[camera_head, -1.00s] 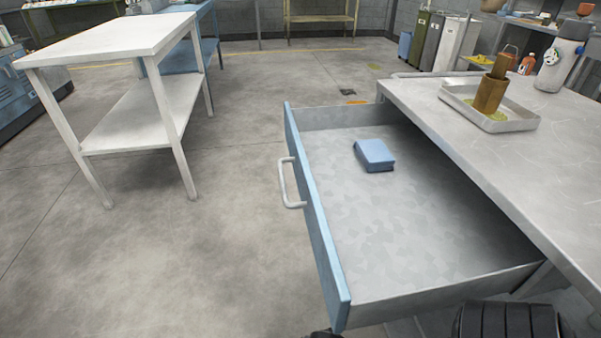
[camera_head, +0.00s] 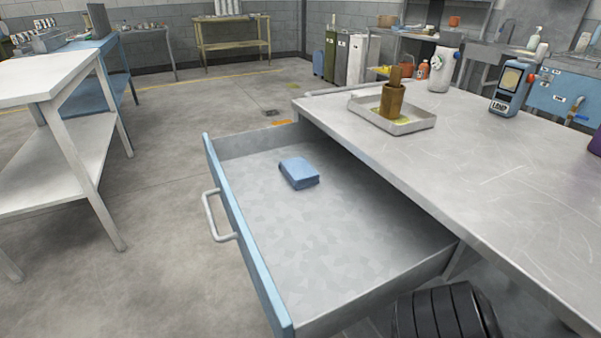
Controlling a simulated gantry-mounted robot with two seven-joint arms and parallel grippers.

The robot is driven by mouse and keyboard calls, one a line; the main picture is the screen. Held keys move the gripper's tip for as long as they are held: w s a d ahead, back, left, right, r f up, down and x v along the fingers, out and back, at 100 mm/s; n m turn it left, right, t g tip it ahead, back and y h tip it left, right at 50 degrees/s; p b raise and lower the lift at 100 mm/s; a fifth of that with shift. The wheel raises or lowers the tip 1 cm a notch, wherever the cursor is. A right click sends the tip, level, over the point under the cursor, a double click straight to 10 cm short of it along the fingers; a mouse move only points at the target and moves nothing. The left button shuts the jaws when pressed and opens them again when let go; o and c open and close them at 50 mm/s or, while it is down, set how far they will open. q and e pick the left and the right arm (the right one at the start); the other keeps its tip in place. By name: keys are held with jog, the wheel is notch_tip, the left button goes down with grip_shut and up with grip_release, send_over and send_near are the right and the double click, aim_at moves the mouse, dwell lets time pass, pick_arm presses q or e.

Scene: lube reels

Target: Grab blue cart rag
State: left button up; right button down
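A folded blue rag (camera_head: 299,173) lies in the open drawer (camera_head: 330,235) of the cart, toward its far end. The drawer is pulled out to the left from under the grey cart top (camera_head: 470,170). It has a blue front and a pale handle (camera_head: 215,217). Nothing else is seen in the drawer. Neither of my grippers shows in the head view. A black ribbed form (camera_head: 445,312) is at the bottom edge, below the drawer; I cannot tell what it is.
On the cart top stand a tray (camera_head: 415,126) with a brown wooden holder (camera_head: 392,100), a grey bottle (camera_head: 441,70) and a handheld device (camera_head: 511,88). A white table (camera_head: 50,165) stands at left. Clear floor (camera_head: 150,270) lies between it and the drawer.

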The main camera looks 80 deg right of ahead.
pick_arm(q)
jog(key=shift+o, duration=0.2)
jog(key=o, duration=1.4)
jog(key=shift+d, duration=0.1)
